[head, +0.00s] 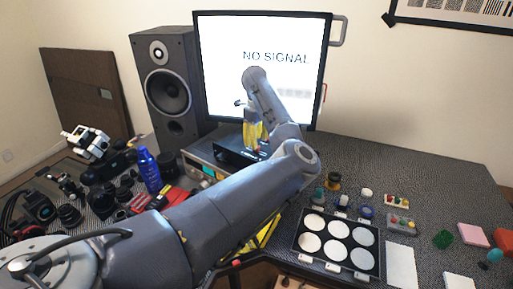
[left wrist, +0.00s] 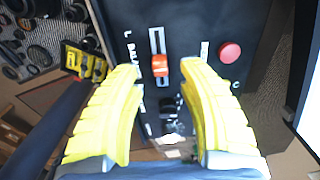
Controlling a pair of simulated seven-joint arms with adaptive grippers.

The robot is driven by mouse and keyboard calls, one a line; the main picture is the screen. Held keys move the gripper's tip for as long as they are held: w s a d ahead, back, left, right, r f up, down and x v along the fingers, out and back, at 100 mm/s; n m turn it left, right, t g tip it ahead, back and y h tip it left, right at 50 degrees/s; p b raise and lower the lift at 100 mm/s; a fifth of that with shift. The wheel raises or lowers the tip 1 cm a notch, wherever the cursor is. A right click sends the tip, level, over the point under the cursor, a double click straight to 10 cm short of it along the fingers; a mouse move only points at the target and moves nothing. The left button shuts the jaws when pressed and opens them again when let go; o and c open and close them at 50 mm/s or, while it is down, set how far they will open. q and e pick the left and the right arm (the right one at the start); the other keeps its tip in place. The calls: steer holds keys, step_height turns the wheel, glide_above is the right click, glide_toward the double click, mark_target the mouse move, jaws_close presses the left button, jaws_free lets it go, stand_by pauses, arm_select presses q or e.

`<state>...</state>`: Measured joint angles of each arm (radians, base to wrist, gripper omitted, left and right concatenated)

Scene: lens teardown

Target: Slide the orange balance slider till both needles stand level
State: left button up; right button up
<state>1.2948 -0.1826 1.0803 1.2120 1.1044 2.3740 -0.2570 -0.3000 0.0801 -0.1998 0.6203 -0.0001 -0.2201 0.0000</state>
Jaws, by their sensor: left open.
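The orange balance slider (left wrist: 160,66) sits in a pale vertical slot on a black panel (left wrist: 185,22) in the left wrist view. My left gripper (left wrist: 158,70) is open, its yellow fingertips on either side of the slider, with gaps visible on both sides. In the head view my left gripper (head: 254,134) reaches down at the black-topped unit (head: 228,154) in front of the monitor; the slider is hidden there. I cannot make out the two needles in either view. My right gripper is not clearly in view.
A round red button (left wrist: 229,52) is right of the slider. The monitor (head: 222,50) reads "NO SIGNAL", with a speaker (head: 166,90) to its left. Lenses, a blue bottle (head: 149,170) and tools crowd the left side. A tray of white discs (head: 297,248) stands at the right front.

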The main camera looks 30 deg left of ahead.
arm_select(q)
steer(key=shift+f, duration=1.6)
jaws_close()
